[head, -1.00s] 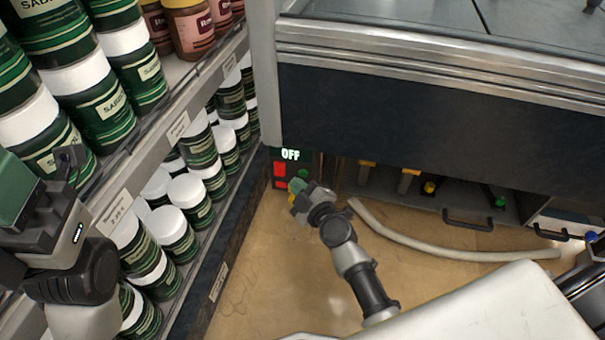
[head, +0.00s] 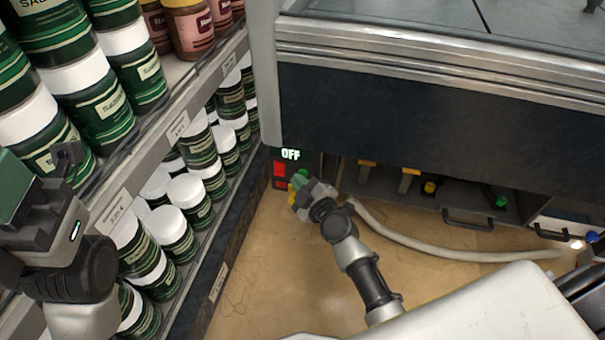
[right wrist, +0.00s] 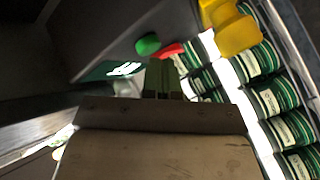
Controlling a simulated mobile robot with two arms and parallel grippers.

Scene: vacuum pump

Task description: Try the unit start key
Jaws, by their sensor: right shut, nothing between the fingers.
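The control panel with a lit OFF display (head: 290,154) sits low at the corner of the big metal unit. Below the display are a red key (head: 280,168) and a green key (head: 304,173). My right gripper (head: 299,182) is shut and empty, with its tip just in front of the green key. In the right wrist view the closed fingers (right wrist: 163,78) point towards the green key (right wrist: 148,44) and the red key (right wrist: 172,50); I cannot tell whether they touch. My left gripper (head: 68,155) is at the left edge, by the shelf; its fingers are unclear.
A shelf with green white-lidded jars (head: 185,190) stands close on the left. A pale hose (head: 400,238) lies on the floor right of my right arm. An open bay (head: 430,195) with coloured handles runs under the unit. A yellow part (right wrist: 232,28) shows in the right wrist view.

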